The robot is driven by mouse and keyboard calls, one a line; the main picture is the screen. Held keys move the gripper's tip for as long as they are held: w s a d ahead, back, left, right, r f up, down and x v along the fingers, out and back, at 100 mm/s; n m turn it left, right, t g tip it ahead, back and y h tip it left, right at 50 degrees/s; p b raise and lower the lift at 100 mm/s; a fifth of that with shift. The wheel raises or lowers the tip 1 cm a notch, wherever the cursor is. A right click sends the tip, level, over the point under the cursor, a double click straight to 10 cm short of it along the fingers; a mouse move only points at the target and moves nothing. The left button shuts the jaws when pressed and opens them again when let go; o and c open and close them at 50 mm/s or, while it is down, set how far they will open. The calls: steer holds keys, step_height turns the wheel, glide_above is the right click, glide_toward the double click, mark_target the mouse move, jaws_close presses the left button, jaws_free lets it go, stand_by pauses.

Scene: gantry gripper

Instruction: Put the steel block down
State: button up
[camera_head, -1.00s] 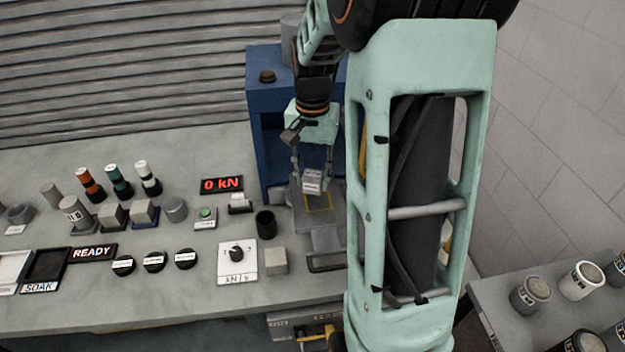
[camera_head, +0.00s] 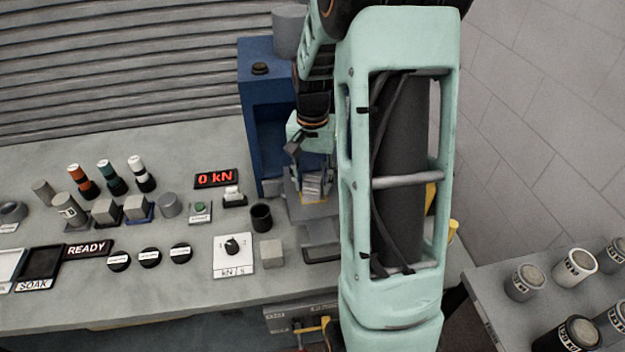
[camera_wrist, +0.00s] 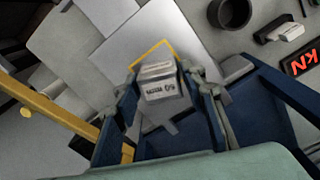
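The steel block (camera_head: 313,184) is a small grey block with a printed label, which seems to read 60 mm in the wrist view (camera_wrist: 159,80). My gripper (camera_head: 312,178) points down and its two fingers are closed on the block's sides; they also show in the wrist view (camera_wrist: 163,88). The block is over a grey plate (camera_wrist: 150,52) with a yellow outline, in front of the blue press frame (camera_head: 262,110). I cannot tell whether its underside touches the plate.
The press frame stands close behind my gripper. A dark cup (camera_head: 261,218), a dial panel (camera_head: 233,255) and a loose grey block (camera_head: 272,253) are on the bench to the left.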

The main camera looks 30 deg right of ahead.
mark_target(312, 179)
steer(key=shift+o, duration=0.9)
steer(key=shift+r, duration=0.25)
step_height(312, 179, up, 12)
steer(key=shift+f, duration=0.1)
